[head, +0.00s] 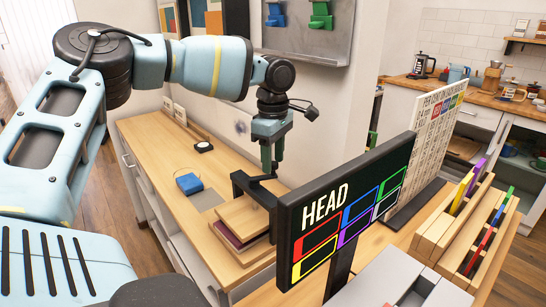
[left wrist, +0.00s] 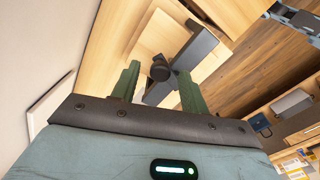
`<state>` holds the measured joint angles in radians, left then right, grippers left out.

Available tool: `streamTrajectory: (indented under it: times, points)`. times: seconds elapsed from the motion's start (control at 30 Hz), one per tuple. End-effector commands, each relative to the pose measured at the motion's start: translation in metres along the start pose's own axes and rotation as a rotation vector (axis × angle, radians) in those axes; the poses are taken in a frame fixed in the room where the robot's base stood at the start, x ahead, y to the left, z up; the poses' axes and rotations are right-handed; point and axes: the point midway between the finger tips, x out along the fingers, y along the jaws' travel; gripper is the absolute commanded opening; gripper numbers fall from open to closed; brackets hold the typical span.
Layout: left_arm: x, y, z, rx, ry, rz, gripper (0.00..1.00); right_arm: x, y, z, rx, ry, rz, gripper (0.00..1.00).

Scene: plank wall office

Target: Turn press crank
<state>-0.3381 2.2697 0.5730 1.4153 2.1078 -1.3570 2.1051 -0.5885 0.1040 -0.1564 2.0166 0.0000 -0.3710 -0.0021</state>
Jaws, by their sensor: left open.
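The press (head: 236,232) is a stack of wooden boards on the bench, with a dark sheet between the boards. Its black crank (head: 258,188) stands over it, partly hidden behind a black sign. In the left wrist view the crank (left wrist: 197,50) shows as dark bars with a round knob (left wrist: 160,71). My left gripper (head: 271,163) points down just above the crank. Its two green fingers (left wrist: 160,90) are open, and the knob appears between them, nearer the left finger. I cannot tell whether a finger touches it.
The black sign reading HEAD (head: 345,212) stands in front of the press's right side. A blue block (head: 188,183) lies on the wooden bench (head: 150,135). Wooden racks with coloured boards (head: 465,225) stand at right.

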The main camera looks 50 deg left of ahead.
Motion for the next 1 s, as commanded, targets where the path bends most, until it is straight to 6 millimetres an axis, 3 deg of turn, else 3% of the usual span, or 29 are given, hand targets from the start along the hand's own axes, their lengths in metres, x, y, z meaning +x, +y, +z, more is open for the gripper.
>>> streamTrajectory:
  times: [0.3,0.67,1.0]
  points:
    - [0.0037,-0.0001,-0.0001,0.0,0.0,0.0,0.45,0.0,0.0004,0.0013,-0.001,-0.003,0.0,0.36]
    - [0.0034,-0.0001,-0.0001,0.0,-0.001,0.0,0.0,-0.0001,0.0007,0.0017,-0.001,-0.004,0.001,0.36]
    - [0.0033,-0.0023,0.0023,0.06,-0.001,0.0,0.0,0.0001,0.0007,0.0025,-0.001,-0.005,0.001,0.36]
